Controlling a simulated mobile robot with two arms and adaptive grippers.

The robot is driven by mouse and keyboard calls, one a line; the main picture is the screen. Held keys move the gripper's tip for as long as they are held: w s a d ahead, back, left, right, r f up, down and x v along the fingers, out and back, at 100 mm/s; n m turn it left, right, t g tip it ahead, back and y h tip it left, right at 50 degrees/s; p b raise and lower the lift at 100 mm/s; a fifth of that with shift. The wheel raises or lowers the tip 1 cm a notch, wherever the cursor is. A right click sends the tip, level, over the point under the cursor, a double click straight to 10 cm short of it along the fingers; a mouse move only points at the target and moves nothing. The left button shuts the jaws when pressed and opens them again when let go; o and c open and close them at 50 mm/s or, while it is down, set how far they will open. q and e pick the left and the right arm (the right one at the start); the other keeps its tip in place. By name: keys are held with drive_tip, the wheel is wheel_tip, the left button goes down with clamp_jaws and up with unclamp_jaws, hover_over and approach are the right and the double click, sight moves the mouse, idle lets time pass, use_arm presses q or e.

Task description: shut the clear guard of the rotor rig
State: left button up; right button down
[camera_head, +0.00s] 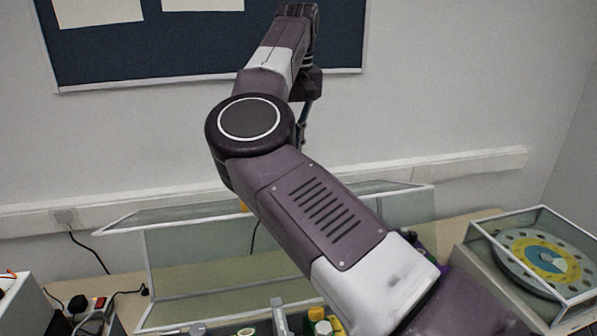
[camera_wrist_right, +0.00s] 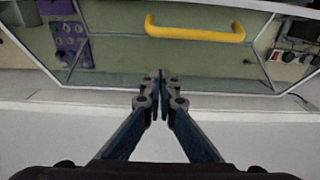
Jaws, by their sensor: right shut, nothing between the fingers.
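The clear guard (camera_head: 190,262) of the rotor rig has white edges and stands raised at the back of the bench, partly hidden behind my right arm. Its yellow handle (camera_wrist_right: 195,28) shows whole in the right wrist view; only a bit of yellow shows beside my arm in the head view. My right gripper (camera_wrist_right: 160,76) is shut and empty, its tips over the guard's edge nearest the wall. The handle lies apart from the tips. In the head view, only part of this gripper shows behind my arm. My left gripper is not in view.
A clear case (camera_head: 482,248) with a yellow and teal disc (camera_head: 545,262) stands at the right. A power strip (camera_head: 95,315) with plugs and cables lies at the left. A purple panel (camera_wrist_right: 70,42) shows beyond the guard. White trunking (camera_head: 480,164) runs along the wall behind.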

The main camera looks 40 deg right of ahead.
drive_tip(key=f, duration=0.2)
drive_tip(key=f+p, duration=0.1)
drive_tip(key=f, duration=0.1)
drive_tip(key=w+f+p, duration=0.1)
drive_tip(key=f, duration=0.2)
drive_tip(key=shift+d+f, duration=0.1)
drive_tip(key=shift+d, duration=0.3)
drive_tip(key=shift+s+a+r+p, duration=0.25)
drive_tip(key=shift+s+a+p, duration=0.1)
drive_tip(key=shift+s, duration=0.25)
drive_tip(key=shift+s+a+r+p, duration=0.2)
drive_tip(key=shift+s+a, duration=0.15)
drive_tip(key=shift+s, duration=0.2)
drive_tip(key=shift+s+a+r, duration=0.1)
drive_tip(key=shift+s+a, duration=0.2)
drive_tip(key=shift+s, duration=0.15)
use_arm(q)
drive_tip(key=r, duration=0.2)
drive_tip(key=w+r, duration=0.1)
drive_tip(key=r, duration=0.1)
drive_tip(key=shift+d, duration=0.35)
use_arm(e)
drive_tip(key=shift+d, duration=0.1)
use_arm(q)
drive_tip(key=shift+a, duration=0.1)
